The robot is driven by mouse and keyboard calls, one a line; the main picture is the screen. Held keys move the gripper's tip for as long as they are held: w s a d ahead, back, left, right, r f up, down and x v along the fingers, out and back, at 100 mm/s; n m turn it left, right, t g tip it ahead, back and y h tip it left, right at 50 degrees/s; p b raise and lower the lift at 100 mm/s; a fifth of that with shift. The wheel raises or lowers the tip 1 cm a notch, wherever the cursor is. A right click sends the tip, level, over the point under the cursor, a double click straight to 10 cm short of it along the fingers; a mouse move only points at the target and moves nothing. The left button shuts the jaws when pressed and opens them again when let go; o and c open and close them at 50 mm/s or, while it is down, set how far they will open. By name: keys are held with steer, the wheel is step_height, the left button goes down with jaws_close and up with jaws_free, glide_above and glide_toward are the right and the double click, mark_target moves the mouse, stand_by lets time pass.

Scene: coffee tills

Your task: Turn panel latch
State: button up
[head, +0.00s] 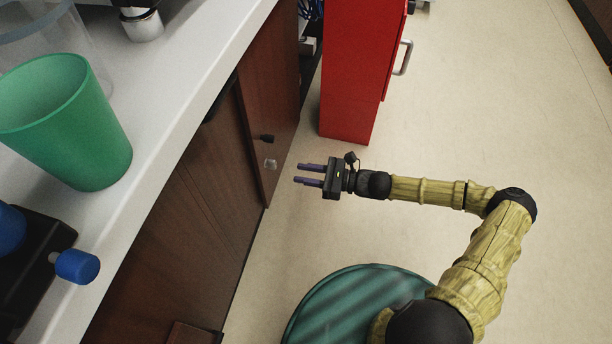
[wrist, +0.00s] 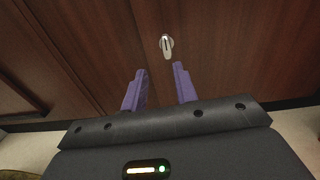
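The panel latch (wrist: 166,45) is a small pale knob with a raised grip on the dark reddish-brown wood panel. It also shows in the head view (head: 270,164), low on the cabinet front. My gripper (head: 296,173) has purple fingers spread apart and empty. It points left at the panel, a short way from the latch. In the wrist view my gripper (wrist: 161,83) has the latch just beyond its fingertips, roughly centred between them. Nothing hides the latch in the wrist view.
A small black knob (head: 267,138) sits just above the latch. A red cabinet (head: 350,100) with a metal handle stands behind my gripper. The white counter (head: 150,120) overhangs the wood front and carries a green cup (head: 70,125). The floor (head: 480,120) to the right is clear.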

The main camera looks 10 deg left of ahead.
mark_target(272, 164)
steer(key=shift+w+d+m+t, duration=0.15)
steer(key=shift+w+m+t, duration=0.15)
steer(key=shift+w+m, duration=0.15)
steer(key=a, duration=0.8)
steer(key=shift+w+p, duration=0.3)
steer(key=c, duration=0.6)
